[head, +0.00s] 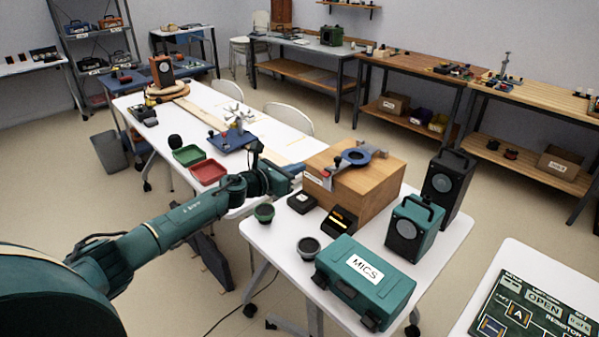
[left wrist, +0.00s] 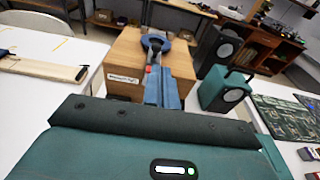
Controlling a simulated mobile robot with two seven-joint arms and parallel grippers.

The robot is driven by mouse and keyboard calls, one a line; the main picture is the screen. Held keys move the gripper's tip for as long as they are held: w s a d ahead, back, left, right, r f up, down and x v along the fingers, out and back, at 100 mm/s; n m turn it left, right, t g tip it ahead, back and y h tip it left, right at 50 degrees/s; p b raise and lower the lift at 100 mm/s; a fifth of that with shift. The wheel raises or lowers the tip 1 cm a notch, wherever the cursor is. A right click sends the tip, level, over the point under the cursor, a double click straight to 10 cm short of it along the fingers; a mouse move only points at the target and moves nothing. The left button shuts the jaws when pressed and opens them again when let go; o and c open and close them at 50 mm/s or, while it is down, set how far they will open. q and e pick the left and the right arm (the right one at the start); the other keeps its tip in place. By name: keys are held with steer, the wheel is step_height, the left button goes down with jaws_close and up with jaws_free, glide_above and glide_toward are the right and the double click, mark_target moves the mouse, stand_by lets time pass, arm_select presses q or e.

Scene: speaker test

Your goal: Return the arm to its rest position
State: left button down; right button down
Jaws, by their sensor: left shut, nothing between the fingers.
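My left arm comes in from the left in the head view. Its teal wrist ends in a dark mount with blue-grey fingers, the left gripper (head: 297,170). The gripper is shut and empty, at the left side of a wooden box (head: 372,196). In the left wrist view its fingers (left wrist: 165,82) point toward the same box (left wrist: 122,62). I cannot tell whether they touch it. A blue ring on a grey stand (head: 357,153) is on top of the box. My right gripper is not in view.
The white table also holds a teal MICS case (head: 365,280), two speakers (head: 411,230) (head: 448,186), small dark boxes and round cups. Green (head: 188,155) and red (head: 208,172) trays lie on the long table behind my wrist. Floor shows left of my arm.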

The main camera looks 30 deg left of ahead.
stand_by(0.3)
arm_select(q)
steer(key=s+d+f+n+g+y, duration=0.1)
steer(key=s+d+f+n+y, duration=0.3)
steer(key=s+n, duration=0.6)
steer(key=s+d+f+n+y, duration=0.35)
steer(key=s+d+n, duration=0.2)
steer(key=n, duration=0.75)
steer(key=s+d+f+n+g+h, duration=0.15)
steer(key=s+n+g, duration=0.5)
steer(key=s, duration=0.75)
steer(key=s+d+f+n+g+h, duration=0.15)
steer(key=s+n+g, duration=0.25)
steer(key=s+n, duration=0.7)
steer(key=w+d+f+m+t+h, duration=0.2)
steer(key=d+f+t, duration=0.3)
steer(key=f, duration=0.4)
steer(key=shift+w+m+t, duration=0.65)
steer(key=shift+w+t, duration=0.05)
steer(key=shift+t, duration=0.05)
